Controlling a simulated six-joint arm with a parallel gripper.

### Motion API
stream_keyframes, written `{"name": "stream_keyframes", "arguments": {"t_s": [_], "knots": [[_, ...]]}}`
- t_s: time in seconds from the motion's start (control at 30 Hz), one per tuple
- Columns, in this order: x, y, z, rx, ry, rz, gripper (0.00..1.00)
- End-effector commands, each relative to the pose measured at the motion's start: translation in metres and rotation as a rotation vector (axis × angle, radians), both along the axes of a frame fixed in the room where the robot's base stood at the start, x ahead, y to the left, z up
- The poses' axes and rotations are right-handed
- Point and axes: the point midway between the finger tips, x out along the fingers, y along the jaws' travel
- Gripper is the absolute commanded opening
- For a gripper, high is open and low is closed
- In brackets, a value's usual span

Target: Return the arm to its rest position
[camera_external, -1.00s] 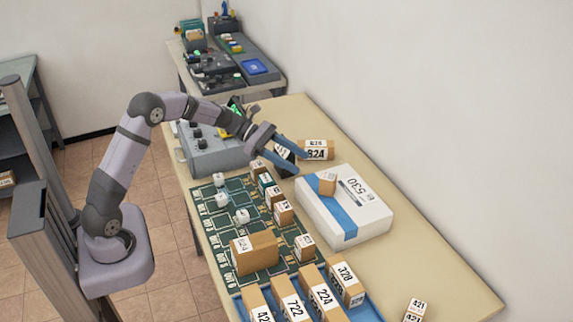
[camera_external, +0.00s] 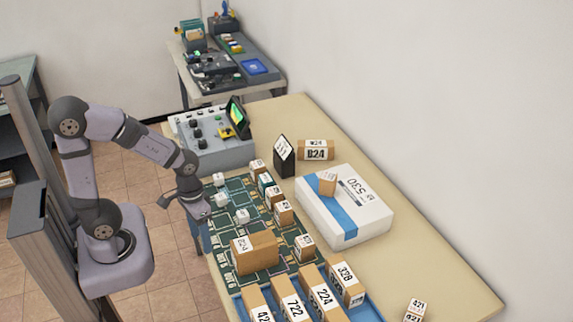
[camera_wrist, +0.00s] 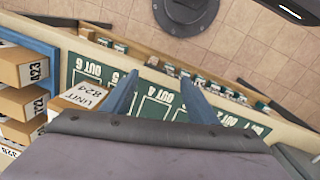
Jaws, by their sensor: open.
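Small white cubes (camera_external: 242,215) and small brown boxes (camera_external: 283,212) stand on the board. A white 530 box (camera_external: 362,218), a dark label stand (camera_external: 284,158) and a grey control console (camera_external: 214,150) are on the table. A blue tray (camera_external: 367,309) holds several brown boxes.

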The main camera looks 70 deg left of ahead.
Motion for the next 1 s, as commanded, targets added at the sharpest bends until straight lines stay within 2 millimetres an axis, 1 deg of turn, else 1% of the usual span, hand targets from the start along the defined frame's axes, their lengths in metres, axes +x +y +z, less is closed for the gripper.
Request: {"name": "stream_keyframes", "arguments": {"t_s": [0.03, 0.1, 0.2, 0.53, 0.8, 0.87, 0.93, 1.0], "knots": [[-0.008, 0.002, -0.001, 0.028, -0.009, -0.075, 0.54], [-0.015, 0.006, -0.003, 0.057, -0.015, -0.154, 0.54], [-0.019, 0.009, -0.004, 0.078, -0.02, -0.21, 0.54], [-0.02, 0.01, -0.003, 0.08, -0.019, -0.217, 0.54], [-0.02, 0.01, 0.026, 0.079, -0.019, -0.215, 0.54], [-0.02, 0.01, 0.027, 0.079, -0.019, -0.215, 0.54], [-0.02, 0.01, 0.026, 0.079, -0.019, -0.215, 0.45], [-0.02, 0.01, 0.025, 0.079, -0.019, -0.215, 0.45]]}}
